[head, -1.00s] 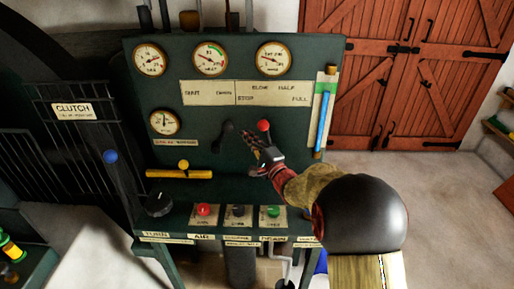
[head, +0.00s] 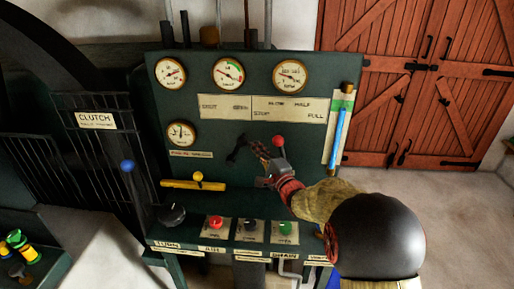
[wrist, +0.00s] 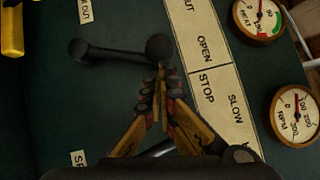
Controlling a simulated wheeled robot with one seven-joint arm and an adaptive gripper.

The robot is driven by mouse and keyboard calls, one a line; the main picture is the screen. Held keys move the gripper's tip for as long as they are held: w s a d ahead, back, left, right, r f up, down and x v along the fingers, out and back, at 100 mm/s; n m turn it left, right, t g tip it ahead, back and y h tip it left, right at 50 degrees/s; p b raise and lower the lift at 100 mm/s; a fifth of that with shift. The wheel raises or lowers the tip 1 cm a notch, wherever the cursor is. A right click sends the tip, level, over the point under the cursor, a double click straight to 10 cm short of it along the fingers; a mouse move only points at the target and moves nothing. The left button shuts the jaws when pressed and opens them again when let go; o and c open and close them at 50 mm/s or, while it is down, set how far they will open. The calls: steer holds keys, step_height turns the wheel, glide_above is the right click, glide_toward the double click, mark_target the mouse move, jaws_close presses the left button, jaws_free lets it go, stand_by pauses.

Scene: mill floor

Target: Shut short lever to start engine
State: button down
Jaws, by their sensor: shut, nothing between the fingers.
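The short black lever (head: 237,148) sits on the dark green engine panel, under the plate (head: 224,106) marked SHUT and OPEN. In the wrist view the lever (wrist: 115,53) has a large round knob at one end, beside the word OPEN. My gripper (head: 259,149) is just right of this lever in the head view. In the wrist view my gripper (wrist: 160,72) has its fingertips together at the knob's edge, with nothing held. I cannot tell whether they touch the knob.
A red-knobbed lever (head: 278,142) stands close to the right of my gripper. Gauges (head: 228,73) line the panel top. A yellow handle (head: 193,185) is at lower left. A shelf with red (head: 215,221) and green (head: 285,228) buttons lies below.

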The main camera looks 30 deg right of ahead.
mark_target(239, 142)
steer(key=shift+w+a+r+p, duration=0.1)
steer(key=shift+a+r+p, duration=0.1)
steer(key=shift+p, duration=0.1)
steer(key=w+a+r+n+p, duration=0.1)
steer(key=p, duration=0.1)
steer(key=w+a+r+n+g+p, duration=0.1)
steer(key=a+p, duration=0.1)
steer(key=p, duration=0.1)
steer(key=w+a+r+n+g+p, duration=0.1)
steer(key=p, duration=0.2)
steer(key=shift+a+r+n, duration=0.2)
steer(key=shift+r+n, duration=0.1)
steer(key=shift+n, duration=0.1)
steer(key=w+a+n+g+h+p, duration=0.1)
steer(key=w+a+n+g, duration=0.1)
steer(key=w+a, duration=0.2)
steer(key=shift+a+n+g+p, duration=0.3)
steer(key=shift+a+p, duration=0.05)
steer(key=shift+a, duration=0.5)
